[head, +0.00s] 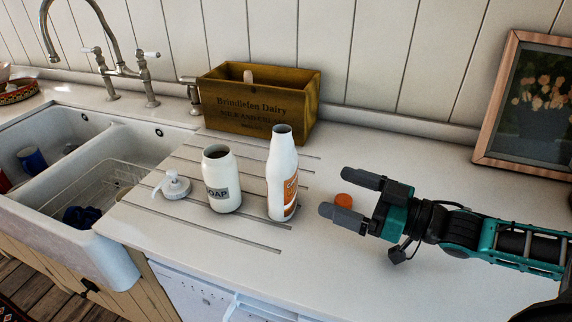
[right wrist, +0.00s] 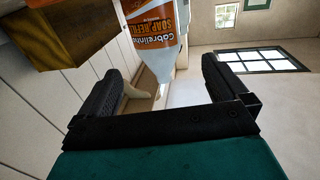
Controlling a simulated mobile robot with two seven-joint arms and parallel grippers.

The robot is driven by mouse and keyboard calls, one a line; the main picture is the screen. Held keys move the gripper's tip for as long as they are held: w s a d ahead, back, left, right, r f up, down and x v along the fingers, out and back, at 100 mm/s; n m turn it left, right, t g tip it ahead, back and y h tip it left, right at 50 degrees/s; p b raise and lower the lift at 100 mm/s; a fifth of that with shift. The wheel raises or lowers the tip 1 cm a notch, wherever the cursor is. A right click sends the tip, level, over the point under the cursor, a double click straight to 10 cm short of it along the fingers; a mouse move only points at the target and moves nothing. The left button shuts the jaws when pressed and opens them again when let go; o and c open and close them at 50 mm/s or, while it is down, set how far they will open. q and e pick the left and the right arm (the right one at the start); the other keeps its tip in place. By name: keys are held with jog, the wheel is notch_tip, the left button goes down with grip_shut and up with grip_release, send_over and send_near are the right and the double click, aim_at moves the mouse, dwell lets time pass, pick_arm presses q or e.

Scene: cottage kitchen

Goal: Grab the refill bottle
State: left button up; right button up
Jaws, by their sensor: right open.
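The refill bottle (head: 281,178) is white with an orange label and an open, capless neck. It stands upright on the grooved drainboard part of the counter. My right gripper (head: 335,192) is open and empty to the right of the bottle, its fingers pointing at it with a gap between. In the right wrist view the bottle (right wrist: 156,30) shows upside down beyond the fingers, its "SOAP REFILL" label readable. A white soap jar (head: 221,180) labelled "SOAP" stands open just left of the bottle. My left gripper is not in view.
An orange cap (head: 343,201) lies by my right gripper's fingers. A wooden dairy crate (head: 258,104) stands behind the bottle. The sink (head: 120,150) is at left, a framed picture (head: 528,105) at right.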

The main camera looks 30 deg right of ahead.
aim_at(295, 170)
jog(key=shift+d+b+x, duration=0.1)
jog(key=shift+b+x, duration=0.3)
jog(key=shift+x, duration=1.55)
jog(key=shift+d+b+x, duration=0.15)
jog(key=shift+b+x, duration=0.25)
jog(key=shift+x, duration=1.55)
jog(key=shift+w+a+r, duration=0.2)
jog(key=shift+w+a, duration=0.15)
jog(key=shift+w, duration=0.4)
jog(key=shift+w+a+r, duration=0.2)
jog(key=shift+w+a, duration=0.15)
jog(key=shift+w, duration=0.35)
jog(key=shift+x, duration=1.15)
jog(key=c, duration=0.9)
jog(key=shift+c, duration=0.4)
jog(key=shift+r, duration=0.2)
